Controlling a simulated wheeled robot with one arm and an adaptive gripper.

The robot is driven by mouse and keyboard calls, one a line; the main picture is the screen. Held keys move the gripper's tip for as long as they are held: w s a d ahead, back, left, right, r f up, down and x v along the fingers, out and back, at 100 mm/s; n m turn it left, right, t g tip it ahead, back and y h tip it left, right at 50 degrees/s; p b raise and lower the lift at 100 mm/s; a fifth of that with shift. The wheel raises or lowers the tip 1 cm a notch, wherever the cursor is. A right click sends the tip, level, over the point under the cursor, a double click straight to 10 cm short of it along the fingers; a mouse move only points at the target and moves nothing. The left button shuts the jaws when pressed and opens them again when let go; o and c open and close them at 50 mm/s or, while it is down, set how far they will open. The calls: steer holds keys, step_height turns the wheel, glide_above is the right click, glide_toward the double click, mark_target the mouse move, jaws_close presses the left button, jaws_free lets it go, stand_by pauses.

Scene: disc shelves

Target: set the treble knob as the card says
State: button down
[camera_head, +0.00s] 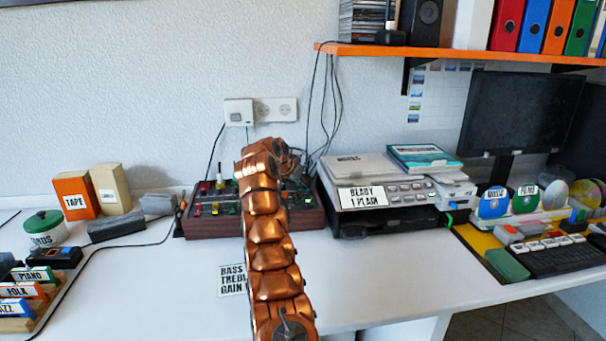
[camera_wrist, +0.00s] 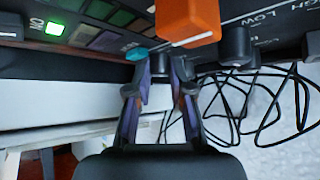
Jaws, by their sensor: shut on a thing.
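The card (camera_head: 232,281) lies on the table and reads "BASS", "TREB…" and "GAIN" at its left edge. My arm hides the rest, so its settings cannot be read. The control box (camera_head: 214,229) with wooden sides, knobs and coloured parts stands at the wall. My arm reaches over it and hides its middle. In the wrist view my gripper (camera_wrist: 161,62) is at the panel, its fingers close together on a small dark knob, mostly hidden. An orange cap (camera_wrist: 188,22) with a white line is just beyond the fingertips. No treble label is legible.
A black knob (camera_wrist: 237,47) stands right of the fingers, near the words "HIGH" and "LOW". A green light (camera_wrist: 54,28) glows at left. Loose black cables (camera_wrist: 250,105) hang close by. A printer (camera_head: 385,194) stands right of the box. The front table is mostly clear.

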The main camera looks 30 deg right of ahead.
steer(key=shift+d+p, duration=0.15)
steer(key=shift+p, duration=0.2)
steer(key=c, duration=1.3)
jaws_free()
steer(key=shift+a+r, duration=0.4)
steer(key=shift+a, duration=0.05)
steer(key=v, duration=1.1)
